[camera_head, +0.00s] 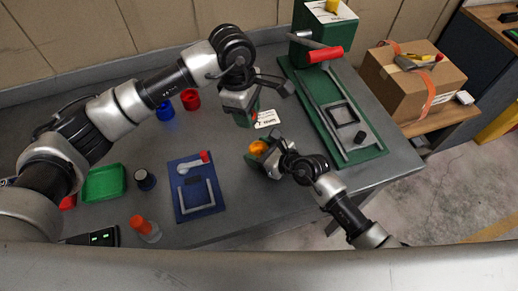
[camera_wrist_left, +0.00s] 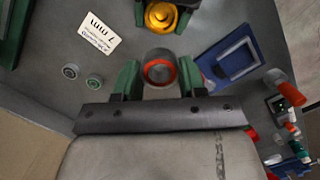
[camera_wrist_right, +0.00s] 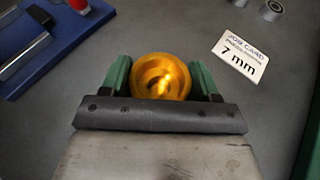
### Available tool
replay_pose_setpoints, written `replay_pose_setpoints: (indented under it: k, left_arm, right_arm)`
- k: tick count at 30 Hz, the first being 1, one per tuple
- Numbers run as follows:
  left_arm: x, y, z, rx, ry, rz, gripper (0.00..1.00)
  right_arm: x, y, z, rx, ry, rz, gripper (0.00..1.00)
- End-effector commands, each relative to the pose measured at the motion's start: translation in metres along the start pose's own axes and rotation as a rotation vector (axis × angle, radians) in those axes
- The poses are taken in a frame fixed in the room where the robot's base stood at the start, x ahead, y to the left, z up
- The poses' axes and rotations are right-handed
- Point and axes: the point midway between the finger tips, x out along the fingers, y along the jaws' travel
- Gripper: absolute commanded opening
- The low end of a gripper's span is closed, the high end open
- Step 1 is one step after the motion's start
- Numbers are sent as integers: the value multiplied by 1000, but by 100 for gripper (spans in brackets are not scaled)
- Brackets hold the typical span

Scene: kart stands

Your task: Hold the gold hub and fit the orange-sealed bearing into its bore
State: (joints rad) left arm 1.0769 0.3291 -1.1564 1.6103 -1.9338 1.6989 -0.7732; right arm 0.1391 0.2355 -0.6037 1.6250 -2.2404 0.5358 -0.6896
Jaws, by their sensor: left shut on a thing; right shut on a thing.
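My right gripper (camera_wrist_right: 160,78) is shut on the gold hub (camera_wrist_right: 162,72), with its green fingers on either side. The hub (camera_head: 258,147) shows low over the bench in the head view, and its bore faces the right wrist camera. My left gripper (camera_wrist_left: 158,80) is shut on the orange-sealed bearing (camera_wrist_left: 160,68), a grey ring with an orange inner seal. In the head view my left gripper (camera_head: 244,117) is above and left of the hub. The hub also shows beyond the bearing in the left wrist view (camera_wrist_left: 162,16), clearly apart from it. The left gripper hides the bearing in the head view.
Two other grey bearings (camera_wrist_left: 70,71) (camera_wrist_left: 94,82) lie near the job card (camera_wrist_right: 240,54), which reads 7 mm. Red and blue cups (camera_head: 190,99) are behind.

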Motion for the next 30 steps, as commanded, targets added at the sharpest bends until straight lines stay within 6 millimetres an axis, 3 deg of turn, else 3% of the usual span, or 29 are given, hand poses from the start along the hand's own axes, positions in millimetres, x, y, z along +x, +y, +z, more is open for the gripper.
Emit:
replay_pose_setpoints:
  k: [3,6,13,20,26,30]
  left_arm:
    - [-3,-2,21,105,1,-16,12]
    - [7,-3,25,138,-1,-25,12]
    - [48,-4,20,141,-2,-26,12]
    - [66,-3,17,140,-2,-24,12]
    - [93,-3,12,138,-1,-24,12]
    - [95,-2,12,140,-1,-21,12]
  right_arm:
    - [0,0,0,0,1,0,27]
    - [0,0,-1,0,1,0,27]
    - [0,0,0,1,1,0,27]
    - [0,0,0,1,1,1,27]
    - [0,0,0,1,1,1,27]
    - [0,0,0,1,1,1,27]
